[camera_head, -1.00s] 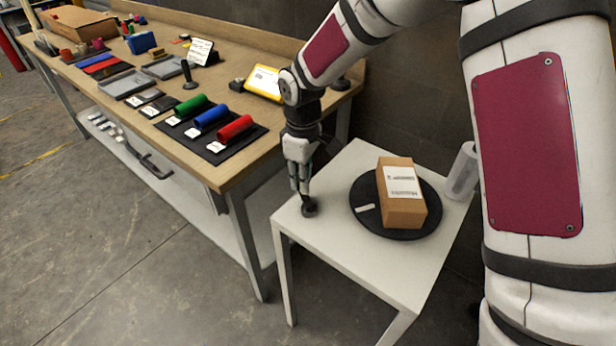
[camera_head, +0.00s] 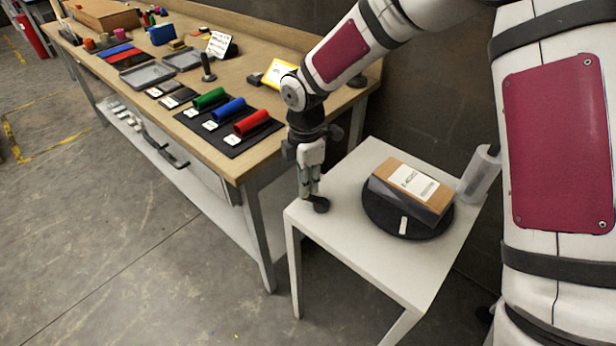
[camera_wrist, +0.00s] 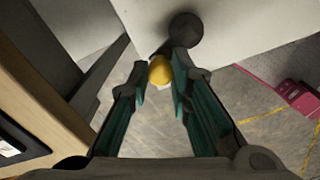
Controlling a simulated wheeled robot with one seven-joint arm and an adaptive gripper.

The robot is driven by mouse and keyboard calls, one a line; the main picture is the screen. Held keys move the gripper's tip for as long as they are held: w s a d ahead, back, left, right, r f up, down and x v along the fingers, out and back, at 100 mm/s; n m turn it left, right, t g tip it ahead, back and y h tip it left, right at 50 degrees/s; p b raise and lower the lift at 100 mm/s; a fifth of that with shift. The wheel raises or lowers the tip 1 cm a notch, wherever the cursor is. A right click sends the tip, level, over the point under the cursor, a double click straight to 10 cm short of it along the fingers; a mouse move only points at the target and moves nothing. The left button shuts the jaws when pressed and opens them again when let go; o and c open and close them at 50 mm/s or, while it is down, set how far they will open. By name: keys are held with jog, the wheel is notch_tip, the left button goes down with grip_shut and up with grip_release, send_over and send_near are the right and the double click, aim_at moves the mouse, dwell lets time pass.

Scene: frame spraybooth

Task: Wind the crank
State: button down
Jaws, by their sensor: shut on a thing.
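The crank shows as a dark round hub (camera_head: 321,204) at the near left corner of the white table (camera_head: 355,255). In the wrist view the hub (camera_wrist: 186,29) lies beyond a yellow knob (camera_wrist: 160,69). My gripper (camera_head: 308,192) points down at this corner, and its fingers are shut on the knob, which sits between the fingertips (camera_wrist: 160,84) in the wrist view. The crank's arm is mostly hidden. A black turntable (camera_head: 380,216) on the table bears a brown box (camera_head: 424,203) with a white label. A small white strip (camera_head: 403,225) lies on the turntable.
A wooden workbench (camera_head: 222,158) stands close on the left, with green, blue and red (camera_head: 259,122) rolls near its corner. A clear white cylinder (camera_head: 478,176) stands at the table's right edge. A dark wall is behind. The floor in front is open.

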jog(key=shift+s+a+n+p, duration=0.1)
jog(key=shift+s+n+p, duration=0.2)
jog(key=shift+n, duration=0.55)
jog(key=shift+s+n+p, duration=0.1)
jog(key=shift+s+n, duration=0.3)
jog(key=shift+n, duration=0.45)
jog(key=c, duration=1.4)
grip_release()
jog(key=shift+c, duration=0.2)
notch_tip(320, 180, up, 12)
